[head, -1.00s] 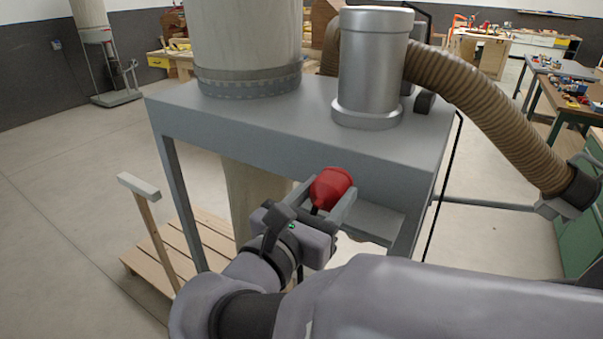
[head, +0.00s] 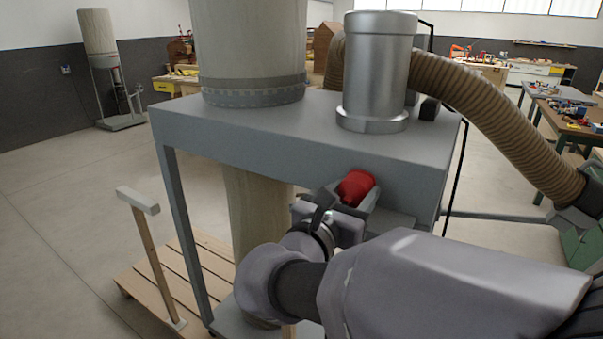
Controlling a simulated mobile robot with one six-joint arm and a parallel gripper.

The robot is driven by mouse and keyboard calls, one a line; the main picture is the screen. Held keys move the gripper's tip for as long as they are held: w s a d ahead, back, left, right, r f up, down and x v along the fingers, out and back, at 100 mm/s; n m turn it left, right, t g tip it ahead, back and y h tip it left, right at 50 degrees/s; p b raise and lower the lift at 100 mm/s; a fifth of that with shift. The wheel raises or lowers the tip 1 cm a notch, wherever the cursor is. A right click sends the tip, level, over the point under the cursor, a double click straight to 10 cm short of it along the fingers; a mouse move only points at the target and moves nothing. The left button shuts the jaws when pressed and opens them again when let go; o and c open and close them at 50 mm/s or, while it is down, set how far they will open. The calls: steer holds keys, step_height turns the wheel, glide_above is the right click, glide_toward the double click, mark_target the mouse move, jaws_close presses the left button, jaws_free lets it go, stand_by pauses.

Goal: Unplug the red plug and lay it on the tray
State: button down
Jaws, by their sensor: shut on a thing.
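The red plug (head: 357,185) is a rounded red body in front of the grey front panel of the machine stand. My gripper (head: 355,194) is shut on it, with a grey finger on either side. The far side of the plug is hidden, and I cannot tell whether it touches the panel or is clear of it. A flat grey plate (head: 392,221) shows below and right of the plug, partly behind my arm. I cannot tell whether this plate is the tray.
The grey stand (head: 240,133) carries a metal cylinder (head: 375,70) and a large pale bag (head: 248,40). A ribbed brown hose (head: 510,125) curves down at the right. A wooden pallet (head: 150,285) with an upright handle (head: 140,200) is at lower left. Open floor lies further left.

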steer(key=shift+w+f, duration=0.1)
steer(key=shift+f, duration=0.05)
steer(key=c, duration=0.5)
jaws_free()
steer(key=p+v, duration=0.5)
steer(key=v, duration=1.2)
steer(key=shift+s, duration=0.2)
